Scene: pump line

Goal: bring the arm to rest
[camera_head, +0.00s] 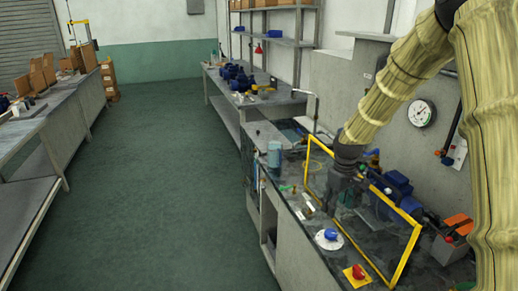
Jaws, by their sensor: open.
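My arm, in a pale yellow ribbed sleeve, comes in from the right and reaches down over the right-hand bench. My gripper (345,190) is dark and small at the arm's end, over the bench beside the yellow frame (408,250). Its fingers are open, with nothing seen between them. The gripper overlaps the frame's area in this view, and I cannot tell whether it touches anything. Parts of the bench behind the arm and sleeve are hidden.
A blue knob on a white disc (328,239) and a red knob on a yellow plate (357,272) sit at the bench's front. Blue pumps (393,184) and a wall gauge (421,113) are near the arm. An orange-topped box (457,226) stands right. The green floor (160,180) is clear.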

